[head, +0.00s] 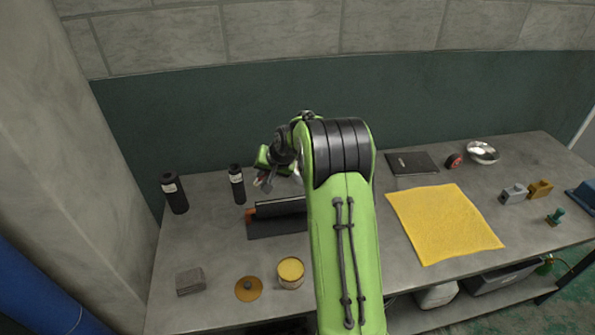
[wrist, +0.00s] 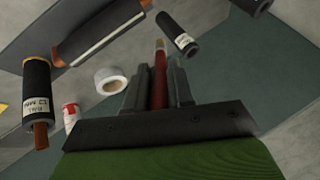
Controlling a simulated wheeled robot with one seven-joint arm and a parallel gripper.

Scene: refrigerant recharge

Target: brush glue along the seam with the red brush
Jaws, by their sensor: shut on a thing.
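My gripper (wrist: 158,85) is shut on the red brush (wrist: 159,75); its handle sits between the two fingers and its pale bristle tip points away from me. In the head view my gripper (head: 264,182) hangs above the back of the table, and the brush cannot be made out there. A black sleeve on a copper-coloured pipe (head: 280,208) lies on a dark mat (head: 275,230), just below and right of my gripper. In the wrist view this sleeve (wrist: 95,32) shows a pale line along its length, likely the seam. The bristles appear apart from it.
An open tin of yellow glue (head: 290,270) and its lid (head: 248,289) stand in front of the mat. Two black labelled cylinders (head: 174,193) (head: 237,184) stand at the left. A grey block (head: 189,281) is front left. A yellow cloth (head: 445,222) lies right of my arm.

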